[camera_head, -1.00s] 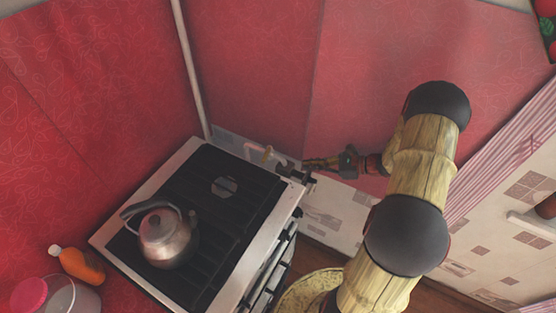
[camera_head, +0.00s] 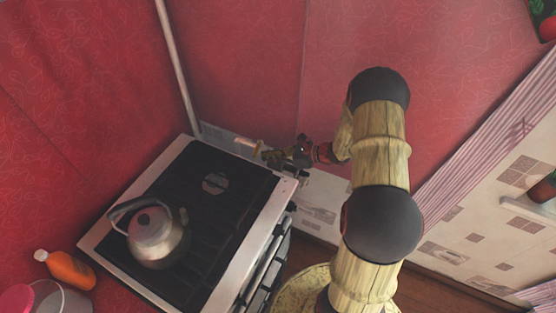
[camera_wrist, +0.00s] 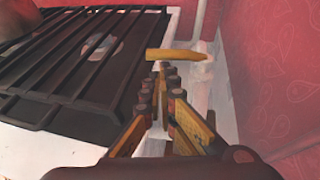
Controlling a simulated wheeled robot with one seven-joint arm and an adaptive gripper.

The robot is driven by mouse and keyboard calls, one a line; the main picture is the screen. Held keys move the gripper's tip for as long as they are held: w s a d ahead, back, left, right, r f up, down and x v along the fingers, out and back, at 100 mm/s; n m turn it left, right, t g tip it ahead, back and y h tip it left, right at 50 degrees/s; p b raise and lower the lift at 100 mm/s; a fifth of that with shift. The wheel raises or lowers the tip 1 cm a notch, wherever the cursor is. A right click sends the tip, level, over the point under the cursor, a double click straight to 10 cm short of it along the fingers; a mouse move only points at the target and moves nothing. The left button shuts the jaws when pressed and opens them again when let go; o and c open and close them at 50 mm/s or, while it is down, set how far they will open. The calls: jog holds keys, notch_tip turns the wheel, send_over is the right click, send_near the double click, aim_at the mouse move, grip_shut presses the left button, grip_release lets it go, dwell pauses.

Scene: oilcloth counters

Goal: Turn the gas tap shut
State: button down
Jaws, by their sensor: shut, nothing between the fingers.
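The gas tap shows as a yellow lever (camera_wrist: 176,55) in the wrist view, sticking out to the left from the white pipe beyond my fingertips. In the head view the small tap lever (camera_head: 246,143) is at the stove's back corner, just left of my gripper (camera_head: 268,156). My gripper is shut and empty; its dark fingers with yellow-brown links point at the lever in the wrist view (camera_wrist: 159,82). The fingertips are close to the lever's near side; I cannot tell whether they touch it.
The stove (camera_head: 122,270) with its black grate stands left of my gripper, close beside it in the wrist view. A metal kettle (camera_head: 157,240) sits on the grate. An orange bottle (camera_head: 70,269) is at the lower left. The red wall (camera_head: 240,70) is close behind the tap.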

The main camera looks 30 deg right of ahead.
jog(key=shift+w+a, duration=0.15)
jog(key=shift+a, duration=0.05)
jog(key=shift+w+a, duration=0.15)
jog(key=shift+a, duration=0.4)
jog(key=shift+w+a, duration=0.15)
jog(key=shift+a, duration=0.35)
